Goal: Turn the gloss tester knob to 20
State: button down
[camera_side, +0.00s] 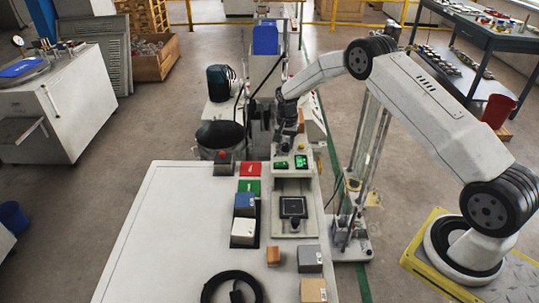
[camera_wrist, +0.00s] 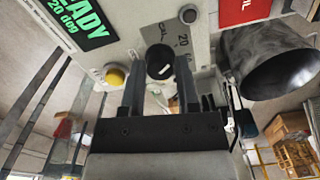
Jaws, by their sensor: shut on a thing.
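The gloss tester is a cream machine (camera_side: 279,222) at the back right of the white table in the side view. In the wrist view its panel has a green display (camera_wrist: 80,20) reading "READY" and "20 deg". The black round knob (camera_wrist: 160,62) sits on a grey dial plate (camera_wrist: 181,38) marked "CAL", "20" and a partly covered number. A light mark shows on the knob; I cannot tell exactly where it points. My gripper (camera_wrist: 160,72) has its fingers on both sides of the knob and is shut on it. In the side view my gripper (camera_side: 284,145) hides the knob.
A yellow button (camera_wrist: 115,76) is beside the knob. The table's left side is clear.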

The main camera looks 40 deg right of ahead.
aim_at(286, 145)
jog(key=shift+m, duration=1.2)
jog(key=shift+c, duration=1.7)
grip_release()
jog(key=shift+r, duration=3.9)
